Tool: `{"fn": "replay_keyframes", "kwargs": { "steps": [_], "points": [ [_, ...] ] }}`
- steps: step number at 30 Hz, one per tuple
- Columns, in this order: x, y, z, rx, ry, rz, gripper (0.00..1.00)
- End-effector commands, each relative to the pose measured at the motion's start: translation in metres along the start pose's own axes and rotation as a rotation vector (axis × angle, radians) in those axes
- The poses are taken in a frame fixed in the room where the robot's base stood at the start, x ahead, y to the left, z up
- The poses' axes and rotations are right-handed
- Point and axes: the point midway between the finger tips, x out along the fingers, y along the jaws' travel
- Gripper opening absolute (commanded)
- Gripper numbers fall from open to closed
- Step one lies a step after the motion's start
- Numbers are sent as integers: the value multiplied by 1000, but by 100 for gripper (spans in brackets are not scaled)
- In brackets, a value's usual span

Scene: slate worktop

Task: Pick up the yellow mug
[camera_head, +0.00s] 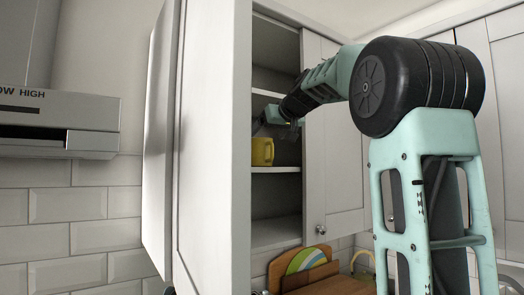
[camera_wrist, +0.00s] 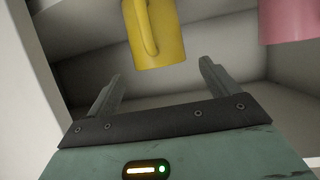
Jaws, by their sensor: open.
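The yellow mug (camera_head: 262,152) stands on a middle shelf inside an open wall cabinet in the head view. In the wrist view the yellow mug (camera_wrist: 163,35) is at the top, ahead of my fingers, with its handle towards me; its upper part is cut off by the frame. My gripper (camera_head: 272,122) reaches into the cabinet by the mug, partly hidden by the cabinet edge. In the wrist view my gripper (camera_wrist: 160,78) is open with nothing between its fingers.
A pink object (camera_wrist: 289,20) stands right of the mug in the wrist view. The cabinet shelf (camera_head: 275,170) has a side panel (camera_head: 242,150) close at the left. A cabinet door (camera_head: 333,150) is on the right. Wooden boards (camera_head: 305,265) stand below.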

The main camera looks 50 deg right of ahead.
Motion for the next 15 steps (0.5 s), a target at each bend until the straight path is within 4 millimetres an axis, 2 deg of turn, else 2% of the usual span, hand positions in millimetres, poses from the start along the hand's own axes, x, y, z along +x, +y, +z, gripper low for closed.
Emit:
{"fn": "replay_keyframes", "kwargs": {
  "steps": [5,15],
  "points": [
    [10,1,-1,2,-2,0,87],
    [51,1,-1,2,-3,-1,87]
  ]
}}
